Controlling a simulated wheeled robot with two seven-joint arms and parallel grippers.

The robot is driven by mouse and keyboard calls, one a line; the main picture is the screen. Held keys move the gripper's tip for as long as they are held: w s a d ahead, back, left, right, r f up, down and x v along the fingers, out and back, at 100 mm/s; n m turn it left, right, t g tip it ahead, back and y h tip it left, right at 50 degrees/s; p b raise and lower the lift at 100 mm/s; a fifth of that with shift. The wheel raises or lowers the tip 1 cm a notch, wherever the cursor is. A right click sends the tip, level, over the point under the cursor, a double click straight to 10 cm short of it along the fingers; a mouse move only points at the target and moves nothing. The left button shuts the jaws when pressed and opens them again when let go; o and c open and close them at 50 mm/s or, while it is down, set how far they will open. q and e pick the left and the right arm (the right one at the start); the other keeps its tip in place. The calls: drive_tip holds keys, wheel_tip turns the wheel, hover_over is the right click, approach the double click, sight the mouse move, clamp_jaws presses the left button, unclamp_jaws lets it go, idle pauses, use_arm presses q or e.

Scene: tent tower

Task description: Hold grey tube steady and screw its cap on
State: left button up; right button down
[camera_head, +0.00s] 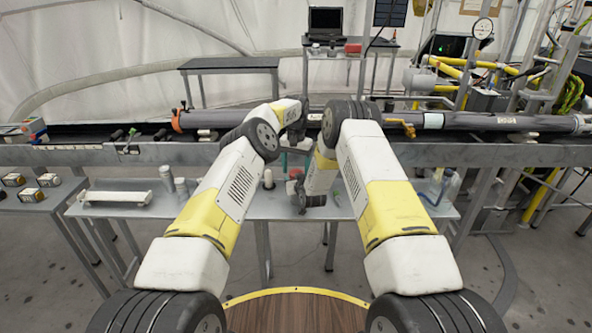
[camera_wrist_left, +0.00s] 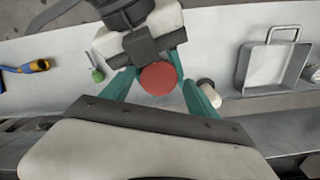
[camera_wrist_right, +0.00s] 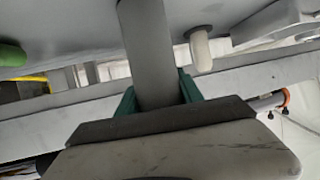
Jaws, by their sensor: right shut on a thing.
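The grey tube (camera_wrist_right: 147,45) runs between the teal fingers of my right gripper (camera_wrist_right: 157,95), which is shut on it. A round red cap (camera_wrist_left: 158,78) shows end-on in the left wrist view. It lies between the spread fingers of my left gripper (camera_wrist_left: 160,92), with a narrow gap on both sides. The dark right gripper sits just beyond the cap there. In the head view my left gripper (camera_head: 296,153) is above and behind my right one, close together over the table. The arms mostly hide tube and cap. Whether the cap sits on the tube cannot be seen.
The grey table (camera_head: 240,205) is below the grippers. A white bottle (camera_head: 268,180) stands close by. A pale tray (camera_head: 115,197) lies at the table's left. A green-handled tool (camera_wrist_left: 97,75) and a yellow-blue tool (camera_wrist_left: 38,66) lie on the table. A long pipe (camera_head: 470,122) runs behind.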

use_arm(q)
wheel_tip(320, 180, up, 4)
drive_tip(key=shift+r, duration=0.2)
drive_tip(key=shift+c, duration=0.4)
drive_tip(key=n, duration=0.1)
drive_tip(key=r+n, duration=0.1)
drive_tip(key=n, duration=0.2)
drive_tip(key=shift+d+r+n, duration=0.1)
drive_tip(key=shift+r+n, duration=0.2)
drive_tip(key=shift+r, duration=0.05)
drive_tip(key=n, duration=0.2)
drive_tip(key=r+n, duration=0.1)
drive_tip(key=n, duration=0.1)
drive_tip(key=shift+r, duration=0.15)
